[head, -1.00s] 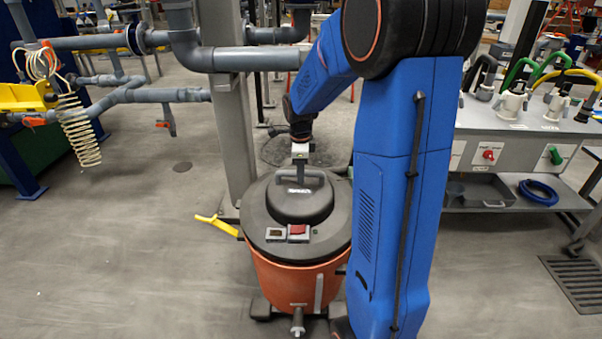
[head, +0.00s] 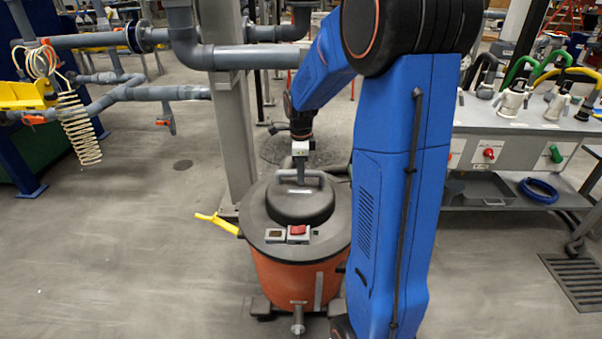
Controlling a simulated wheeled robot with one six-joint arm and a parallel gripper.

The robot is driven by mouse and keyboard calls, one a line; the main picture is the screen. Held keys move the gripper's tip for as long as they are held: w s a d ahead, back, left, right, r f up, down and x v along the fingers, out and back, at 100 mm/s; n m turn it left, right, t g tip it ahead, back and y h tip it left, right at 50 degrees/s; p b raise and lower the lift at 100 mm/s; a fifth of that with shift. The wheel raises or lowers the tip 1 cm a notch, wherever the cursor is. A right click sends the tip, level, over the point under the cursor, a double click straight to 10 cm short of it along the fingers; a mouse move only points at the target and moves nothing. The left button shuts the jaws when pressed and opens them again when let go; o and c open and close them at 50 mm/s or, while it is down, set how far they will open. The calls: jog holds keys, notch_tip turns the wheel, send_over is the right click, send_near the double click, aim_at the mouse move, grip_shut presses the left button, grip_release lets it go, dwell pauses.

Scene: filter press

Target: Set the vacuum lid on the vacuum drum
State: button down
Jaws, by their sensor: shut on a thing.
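The vacuum lid (head: 278,222) is dark grey and round, with a raised dome, a grey top handle (head: 300,176) and a red switch on its front edge. It sits level over the top of the orange vacuum drum (head: 289,282), covering the opening. I cannot tell whether it is fully seated all round. My gripper (head: 300,172) comes down from above and is shut on the lid's handle; its fingertips are small and partly hidden. The drum stands upright on the floor on dark feet, with a grey outlet at its front. My blue arm hides the drum's right edge.
A grey post (head: 227,130) with pipes rises behind the drum on the left. A yellow lever (head: 217,223) sticks out left of the drum. A bench with colored hoses (head: 530,125) stands at right. The floor on the left is clear.

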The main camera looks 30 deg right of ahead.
jog(key=shift+s+a, duration=0.2)
jog(key=shift+s, duration=0.15)
dwell(0.3)
jog(key=shift+w+d+g+y, duration=0.25)
jog(key=shift+w+g+y, duration=0.15)
jog(key=shift+w+g, duration=0.1)
dwell(1.1)
jog(key=shift+s+g, duration=0.1)
jog(key=shift+g, duration=0.2)
jog(key=shift+f, duration=1.3)
jog(key=c, duration=1.5)
grip_release()
jog(key=shift+c, duration=0.2)
notch_tip(320, 180, up, 17)
jog(key=w+d, duration=0.1)
jog(key=w, duration=0.1)
